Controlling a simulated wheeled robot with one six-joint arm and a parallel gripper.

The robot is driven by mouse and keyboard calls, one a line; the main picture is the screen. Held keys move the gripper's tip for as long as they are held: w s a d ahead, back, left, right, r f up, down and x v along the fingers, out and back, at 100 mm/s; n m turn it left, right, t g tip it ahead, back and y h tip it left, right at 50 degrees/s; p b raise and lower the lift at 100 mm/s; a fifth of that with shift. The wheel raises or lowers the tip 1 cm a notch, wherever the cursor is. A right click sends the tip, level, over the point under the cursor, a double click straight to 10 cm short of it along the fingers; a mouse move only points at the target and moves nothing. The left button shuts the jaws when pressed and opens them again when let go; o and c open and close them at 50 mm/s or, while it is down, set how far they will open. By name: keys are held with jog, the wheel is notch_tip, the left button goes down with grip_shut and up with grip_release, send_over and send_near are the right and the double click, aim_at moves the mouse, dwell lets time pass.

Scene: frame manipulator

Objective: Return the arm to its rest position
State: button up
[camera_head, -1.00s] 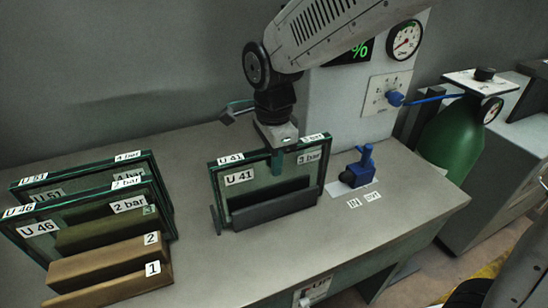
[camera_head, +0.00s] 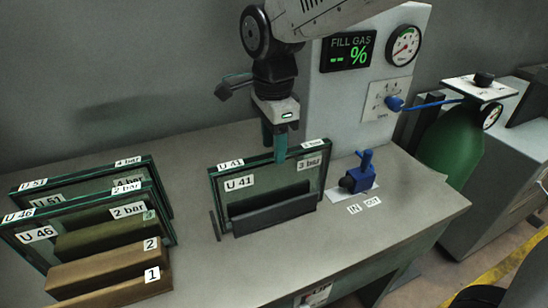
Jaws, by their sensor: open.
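My gripper (camera_head: 275,148) points down just above the top edge of the framed glass unit labelled U 41 and 3 bar (camera_head: 285,180). Its teal fingers are open, and I see nothing held between them. The fingertips overlap the unit's top edge in the picture, so I cannot tell whether they touch it. The unit stands upright in a dark holder (camera_head: 274,214) on the grey bench. My arm (camera_head: 310,15) comes in from the top and partly covers the wall panel.
Two framed units, U 51 (camera_head: 80,183) and U 46 (camera_head: 40,235), stand at left with wooden blocks (camera_head: 105,268). A blue valve (camera_head: 357,175) is right of U 41. Behind it are a fill gas display (camera_head: 348,52) and a gauge (camera_head: 403,42). A green cylinder (camera_head: 450,140) stands at right.

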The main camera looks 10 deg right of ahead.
jog(key=shift+d+r, duration=0.15)
jog(key=shift+r, duration=0.75)
jog(key=s+d+n+t, duration=0.1)
jog(key=s+d+n, duration=1.3)
jog(key=s+d, duration=0.5)
jog(key=shift+s+d+n, duration=0.25)
jog(key=shift+d+n, duration=0.15)
jog(key=shift+d, duration=0.4)
